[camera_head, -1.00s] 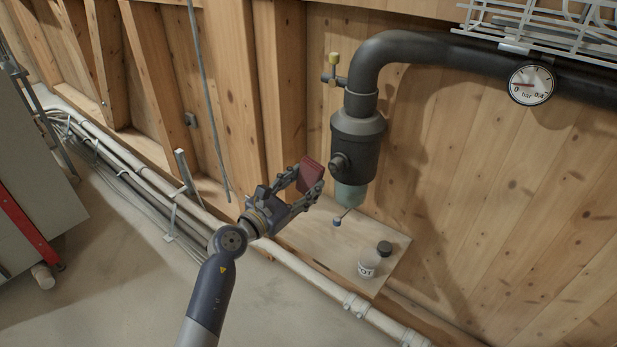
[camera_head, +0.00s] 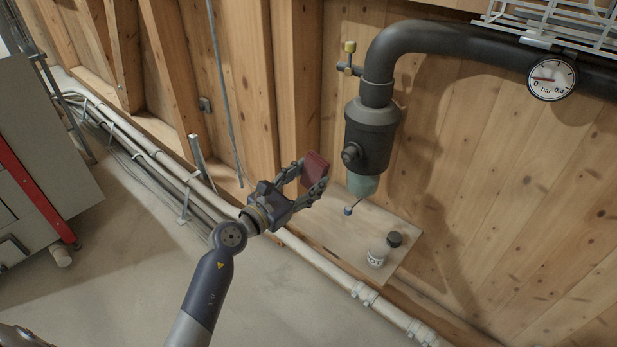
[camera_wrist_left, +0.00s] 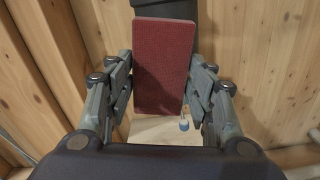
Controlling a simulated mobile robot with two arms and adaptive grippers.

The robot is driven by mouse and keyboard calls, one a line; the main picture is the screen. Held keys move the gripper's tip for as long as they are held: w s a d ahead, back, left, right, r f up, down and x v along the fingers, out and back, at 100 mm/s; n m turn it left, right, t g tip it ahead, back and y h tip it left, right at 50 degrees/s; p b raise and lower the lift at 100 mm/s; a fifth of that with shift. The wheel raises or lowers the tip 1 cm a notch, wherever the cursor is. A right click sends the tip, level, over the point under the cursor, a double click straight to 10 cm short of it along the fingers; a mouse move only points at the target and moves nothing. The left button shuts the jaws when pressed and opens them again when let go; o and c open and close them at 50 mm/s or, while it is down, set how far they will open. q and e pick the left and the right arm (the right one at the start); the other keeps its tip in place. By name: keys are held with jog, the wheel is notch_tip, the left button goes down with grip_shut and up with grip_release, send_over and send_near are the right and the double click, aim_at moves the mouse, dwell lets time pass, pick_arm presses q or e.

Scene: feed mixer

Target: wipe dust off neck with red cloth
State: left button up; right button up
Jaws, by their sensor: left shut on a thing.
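My left gripper (camera_head: 304,182) is shut on a folded dark red cloth (camera_head: 315,170), which stands up between its fingers. The cloth also shows large in the left wrist view (camera_wrist_left: 163,65), with a finger on each side. The dark housing (camera_head: 372,130) hangs below the bent black pipe (camera_head: 415,45), with a translucent greenish cup (camera_head: 363,185) at its lower end. I cannot tell for sure which part is the neck, and no dust can be made out. The cloth is left of the housing, apart from it in the head view. My right gripper is not in view.
A wooden shelf (camera_head: 345,232) below holds a white labelled jar (camera_head: 377,256) and a dark lid (camera_head: 394,239). A thin stick with a blue end (camera_head: 348,211) shows under the cup. A pressure gauge (camera_head: 552,78) and a wire rack (camera_head: 550,20) are at upper right. Pipes (camera_head: 300,250) run along the wall base.

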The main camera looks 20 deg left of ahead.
aim_at(323, 174)
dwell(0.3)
